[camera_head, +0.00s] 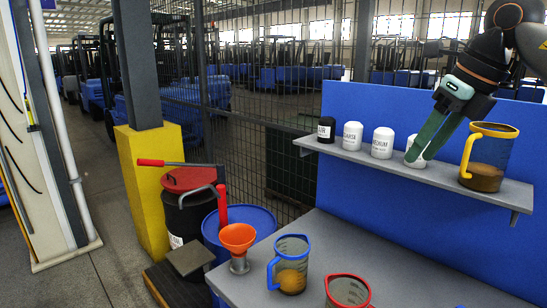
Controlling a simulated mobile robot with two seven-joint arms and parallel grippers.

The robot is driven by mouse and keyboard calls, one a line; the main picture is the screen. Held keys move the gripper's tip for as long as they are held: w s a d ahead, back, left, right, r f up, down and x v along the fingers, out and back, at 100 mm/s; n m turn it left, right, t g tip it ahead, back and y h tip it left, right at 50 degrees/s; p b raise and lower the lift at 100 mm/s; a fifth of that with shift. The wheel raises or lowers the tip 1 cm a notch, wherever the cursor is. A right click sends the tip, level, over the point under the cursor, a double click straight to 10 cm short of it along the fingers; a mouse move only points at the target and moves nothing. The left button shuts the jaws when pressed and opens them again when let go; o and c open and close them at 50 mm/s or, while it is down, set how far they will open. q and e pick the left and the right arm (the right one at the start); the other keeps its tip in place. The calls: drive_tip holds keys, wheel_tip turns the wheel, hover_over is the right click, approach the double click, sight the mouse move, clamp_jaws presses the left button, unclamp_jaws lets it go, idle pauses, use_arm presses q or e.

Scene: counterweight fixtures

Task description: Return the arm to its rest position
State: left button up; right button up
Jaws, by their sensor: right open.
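My right arm (487,55) comes in from the top right, over the shelf. My right gripper (421,157), with green fingers, points down and left at a white jar (411,154) on the grey shelf. The gripper is open, with its fingertips in front of or around this jar. They hide much of the jar, and I cannot tell whether they touch it. My left gripper is not in view.
The shelf (342,152) also bears a black jar (326,130), two white jars (352,136) and a yellow-handled jug (489,155). A blue-handled jug (290,264), a red-rimmed jug (347,291) and an orange funnel (237,238) stand on the table (365,247) below. A blue panel (350,195) backs the shelf.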

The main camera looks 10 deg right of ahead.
drive_tip(key=a+f+m+g+y, duration=0.1)
drive_tip(key=a+f+y, duration=0.55)
drive_tip(key=a, duration=0.55)
drive_tip(key=a+f+m+y, duration=0.2)
drive_tip(key=a+f+y, duration=0.45)
drive_tip(key=a, duration=0.55)
drive_tip(key=a+f+m+g+y, duration=0.1)
drive_tip(key=a+f+y, duration=0.5)
drive_tip(key=a, duration=0.7)
drive_tip(key=s+d+f+m+t+h, duration=0.1)
drive_tip(key=d+f+m+t+h, duration=0.5)
drive_tip(key=f+m, duration=0.5)
drive_tip(key=d+f+m+t+h, duration=0.4)
drive_tip(key=f+m+t+h, duration=0.35)
drive_tip(key=m, duration=0.55)
drive_tip(key=s+d+f+m+g+h, duration=0.2)
drive_tip(key=s+d+f+m+g, duration=0.1)
drive_tip(key=s+f, duration=0.6)
drive_tip(key=s+d+f+m+g+h, duration=0.3)
drive_tip(key=s+d+f+m, duration=0.2)
drive_tip(key=s+f, duration=0.3)
wheel_tip(320, 180, down, 4)
drive_tip(key=shift+s+d+f, duration=0.1)
drive_tip(key=shift+s+d, duration=0.15)
drive_tip(key=shift+s, duration=0.15)
